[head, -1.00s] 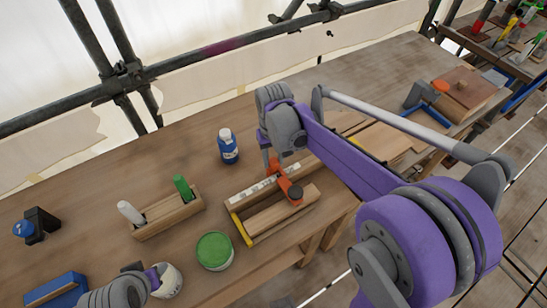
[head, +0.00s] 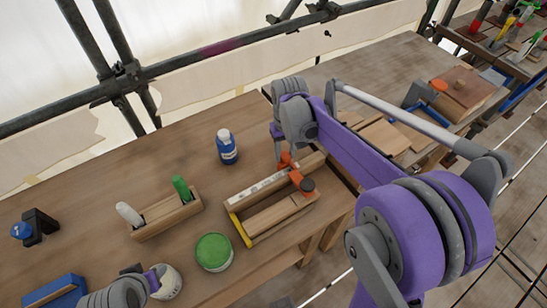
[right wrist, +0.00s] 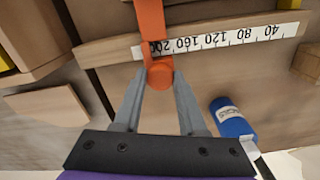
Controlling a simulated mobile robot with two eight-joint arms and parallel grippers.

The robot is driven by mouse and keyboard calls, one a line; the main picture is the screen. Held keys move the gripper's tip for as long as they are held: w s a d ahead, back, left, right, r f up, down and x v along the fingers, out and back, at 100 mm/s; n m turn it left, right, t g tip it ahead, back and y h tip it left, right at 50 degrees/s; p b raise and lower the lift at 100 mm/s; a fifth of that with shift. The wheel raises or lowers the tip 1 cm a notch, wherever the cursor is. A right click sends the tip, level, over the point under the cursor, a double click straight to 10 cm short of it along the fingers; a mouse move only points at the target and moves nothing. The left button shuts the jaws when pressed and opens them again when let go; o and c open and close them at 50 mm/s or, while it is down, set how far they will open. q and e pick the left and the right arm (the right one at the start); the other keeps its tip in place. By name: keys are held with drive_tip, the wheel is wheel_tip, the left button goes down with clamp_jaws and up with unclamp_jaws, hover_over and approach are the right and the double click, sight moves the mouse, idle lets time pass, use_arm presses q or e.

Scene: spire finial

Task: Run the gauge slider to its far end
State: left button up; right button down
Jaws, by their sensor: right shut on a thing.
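The orange gauge slider (head: 287,159) sits on the white scale strip (head: 268,183) of a wooden gauge frame (head: 236,221). My right gripper (head: 279,151) is shut on the slider's knob. In the right wrist view the round orange knob (right wrist: 160,74) is between the two grey fingertips. There the slider's bar covers part of the scale (right wrist: 235,37) close to the 200 mark, with the lower numbers running off to the right.
A blue bottle (head: 227,147) stands behind the gauge frame. A green-lidded tin (head: 213,252), a wooden holder (head: 167,218) with a white and a green marker, and a white pot (head: 170,283) are to the left. Bare bench lies behind them.

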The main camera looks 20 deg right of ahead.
drive_tip(key=w+d, duration=0.1)
drive_tip(key=d, duration=0.8)
drive_tip(key=shift+w, duration=0.15)
drive_tip(key=shift+c, duration=2.3)
unclamp_jaws()
drive_tip(key=shift+d, duration=0.1)
wheel_tip(320, 180, up, 11)
drive_tip(key=shift+f, duration=0.1)
